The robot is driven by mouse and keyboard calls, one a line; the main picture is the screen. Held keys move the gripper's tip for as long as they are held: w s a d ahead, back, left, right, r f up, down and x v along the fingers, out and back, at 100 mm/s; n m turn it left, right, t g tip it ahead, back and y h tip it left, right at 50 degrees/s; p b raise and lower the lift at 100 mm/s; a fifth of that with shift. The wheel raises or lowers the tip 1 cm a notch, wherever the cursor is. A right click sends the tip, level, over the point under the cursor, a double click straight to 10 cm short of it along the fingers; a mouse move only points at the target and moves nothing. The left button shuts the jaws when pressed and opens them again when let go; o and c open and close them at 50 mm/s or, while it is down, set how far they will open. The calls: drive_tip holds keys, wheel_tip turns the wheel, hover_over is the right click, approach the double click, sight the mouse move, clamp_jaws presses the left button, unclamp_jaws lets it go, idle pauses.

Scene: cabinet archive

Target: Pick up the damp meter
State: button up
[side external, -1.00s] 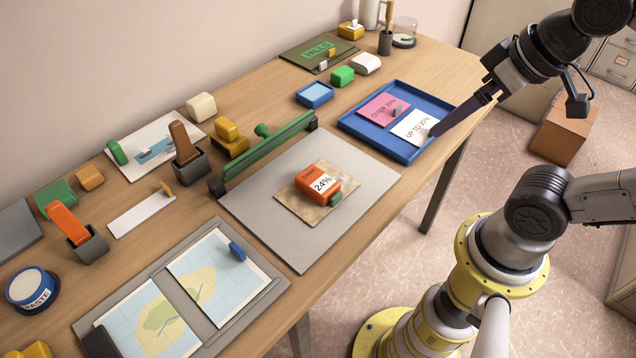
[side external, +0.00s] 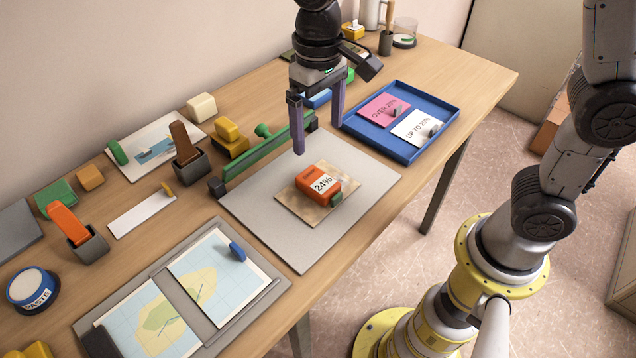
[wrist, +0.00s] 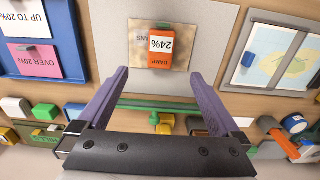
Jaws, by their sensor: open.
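The damp meter (side external: 320,184) is an orange block with a white label reading 24%. It lies on a stained tan sheet (side external: 290,206) on the grey board (side external: 297,252). It also shows in the wrist view (wrist: 160,57), near the top centre, with the label upside down. My gripper (side external: 318,138) is open and empty, with its purple fingers pointing down above the far part of the board, apart from the meter. In the wrist view the two fingers (wrist: 160,82) are spread wide, with the meter between their lines and beyond the tips.
A green bar (side external: 265,150) runs along the board's back edge, close to my fingers. A blue tray (side external: 440,112) with a pink and a white card lies to the right. A grey-framed map (side external: 265,303) lies at the front left. Bare board surrounds the sheet.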

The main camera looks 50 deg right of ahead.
sight(318, 180)
wheel_tip(318, 180, down, 13)
drive_tip(key=shift+r, duration=0.1)
idle(0.5)
drive_tip(key=shift+c, duration=0.2)
clamp_jaws()
drive_tip(key=shift+r, duration=0.1)
drive_tip(key=shift+w+r, duration=0.1)
drive_tip(key=shift+r, duration=0.5)
drive_tip(key=s+d+r, duration=0.5)
drive_tip(key=s+r, duration=0.6)
drive_tip(key=s, duration=0.2)
drive_tip(key=shift+s+r, duration=0.15)
drive_tip(key=shift+r, duration=0.2)
